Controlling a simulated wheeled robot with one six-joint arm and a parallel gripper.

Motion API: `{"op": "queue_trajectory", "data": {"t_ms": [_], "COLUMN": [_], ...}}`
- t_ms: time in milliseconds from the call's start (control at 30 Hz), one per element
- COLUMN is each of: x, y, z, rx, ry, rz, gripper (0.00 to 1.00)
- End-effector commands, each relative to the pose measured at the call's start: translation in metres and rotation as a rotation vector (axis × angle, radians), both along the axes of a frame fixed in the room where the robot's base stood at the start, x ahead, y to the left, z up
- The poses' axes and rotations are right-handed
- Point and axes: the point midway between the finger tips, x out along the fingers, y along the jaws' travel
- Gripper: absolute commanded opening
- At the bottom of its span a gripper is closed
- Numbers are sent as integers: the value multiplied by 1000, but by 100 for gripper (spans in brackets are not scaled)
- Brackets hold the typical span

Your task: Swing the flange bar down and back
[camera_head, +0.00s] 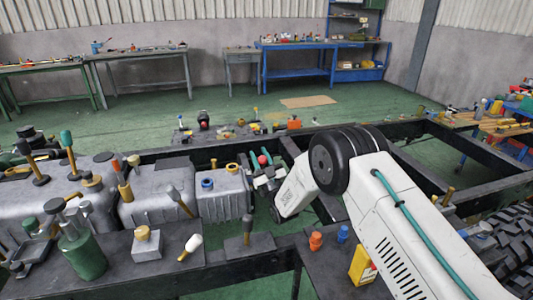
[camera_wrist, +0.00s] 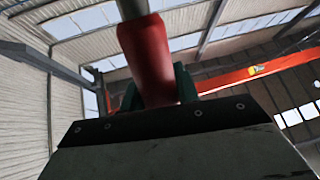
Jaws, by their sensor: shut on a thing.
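A bar with a red grip (camera_wrist: 148,60) and a grey shaft (camera_wrist: 131,9) rises in the middle of the wrist view. My gripper (camera_wrist: 155,88) is shut on the red grip, with a dark green finger on each side of it. In the head view my gripper (camera_head: 264,168) is beside the grey housing, at the end of my white arm. A bit of the red grip (camera_head: 262,160) shows there between green parts. The bar's other end and its mounting cannot be made out.
A grey ribbed housing (camera_head: 222,195) with blue and yellow rings stands just left of my gripper. Dark frame rails (camera_head: 455,165) run behind and right. Loose tools, a green bottle (camera_head: 82,252) and a yellow box (camera_head: 362,265) stand on the near plates. Open green floor lies beyond.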

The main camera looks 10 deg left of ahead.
Motion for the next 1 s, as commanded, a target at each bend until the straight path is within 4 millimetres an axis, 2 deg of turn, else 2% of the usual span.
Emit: {"op": "queue_trajectory", "data": {"t_ms": [200,233,300,667,767,867,1000], "x": [0,0,0,1,1,1,-29], "y": [1,1,1,-1,-1,0,-13], "z": [1,1,1,5,16,37,39], "rx": [0,0,0,1,0,1,-2], "ry": [-1,-1,-1,0,-1,-3,4], "rz": [1,1,1,-1,-1,0,1], "gripper": [0,34,52,52,52,52,52]}}
